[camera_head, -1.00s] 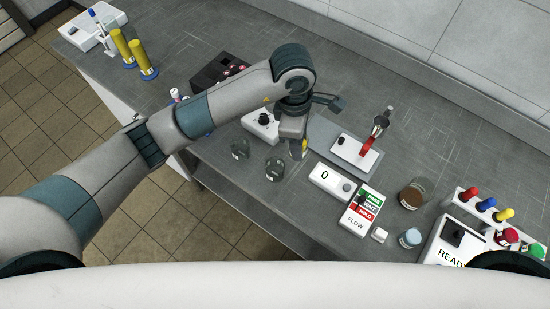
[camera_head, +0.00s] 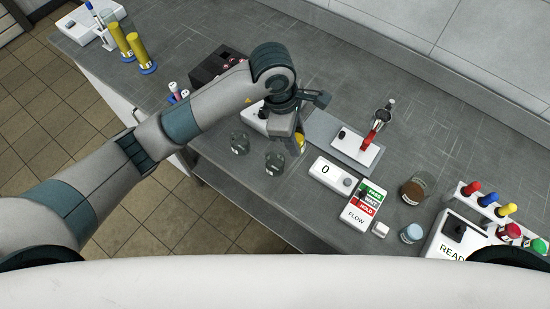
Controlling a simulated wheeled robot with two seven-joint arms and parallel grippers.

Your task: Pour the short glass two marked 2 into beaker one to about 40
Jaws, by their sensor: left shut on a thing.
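My left gripper (camera_head: 292,140) is over the counter, pointing down, and is shut on a small glass with yellow contents (camera_head: 300,144). The gripper hides most of that glass, so its mark and tilt cannot be told. Two clear glass vessels with small dark labels stand just left of and nearer than the gripper, one at the left (camera_head: 240,144) and one closer to the gripper (camera_head: 275,163). Their labels are too small to read, so I cannot tell which is beaker one. My right gripper is out of view.
A white scale reading 0 (camera_head: 326,172), a FLOW box (camera_head: 362,206) and a mixer stand with a red part (camera_head: 362,148) are to the right. A brown-filled beaker (camera_head: 413,190) and a pale blue jar (camera_head: 411,233) stand further right. Yellow cylinders (camera_head: 133,49) stand far left.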

